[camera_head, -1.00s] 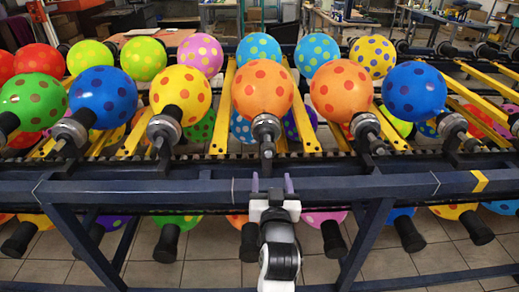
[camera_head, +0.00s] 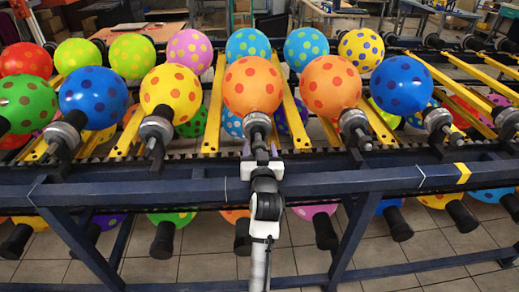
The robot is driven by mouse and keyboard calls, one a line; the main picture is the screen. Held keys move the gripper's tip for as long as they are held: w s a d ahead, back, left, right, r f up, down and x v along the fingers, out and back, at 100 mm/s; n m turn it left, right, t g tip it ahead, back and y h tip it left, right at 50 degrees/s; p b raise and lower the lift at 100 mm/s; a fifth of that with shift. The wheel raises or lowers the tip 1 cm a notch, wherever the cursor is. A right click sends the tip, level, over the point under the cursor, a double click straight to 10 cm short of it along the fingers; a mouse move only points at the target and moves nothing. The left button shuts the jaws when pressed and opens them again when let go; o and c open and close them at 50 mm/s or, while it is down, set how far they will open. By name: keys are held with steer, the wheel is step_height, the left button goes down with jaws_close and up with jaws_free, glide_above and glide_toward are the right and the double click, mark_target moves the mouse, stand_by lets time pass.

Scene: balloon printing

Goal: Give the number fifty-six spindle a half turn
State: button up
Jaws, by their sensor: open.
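A row of spindles with metal collars and black ends runs along the rack, each carrying a dotted balloon. No number is readable on any spindle, so I cannot tell which is fifty-six. The spindle (camera_head: 257,125) straight ahead of my gripper carries an orange balloon with red dots (camera_head: 252,86). My gripper (camera_head: 262,153) is open, its fingers pointing up at this spindle's lower end. The fingers are at or just around the end; whether they touch it cannot be told. My gripper partly hides the spindle's end.
Neighbouring spindles stand close by, one under a yellow balloon (camera_head: 156,131) at left and one under another orange balloon (camera_head: 355,127) at right. A dark blue rail (camera_head: 380,185) crosses below. More balloons hang on a lower row.

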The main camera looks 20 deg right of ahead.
steer(key=c, duration=1)
steer(key=shift+m+p, duration=0.8)
steer(key=shift+m, duration=2)
steer(key=o, duration=1)
steer(key=shift+s, duration=0.1)
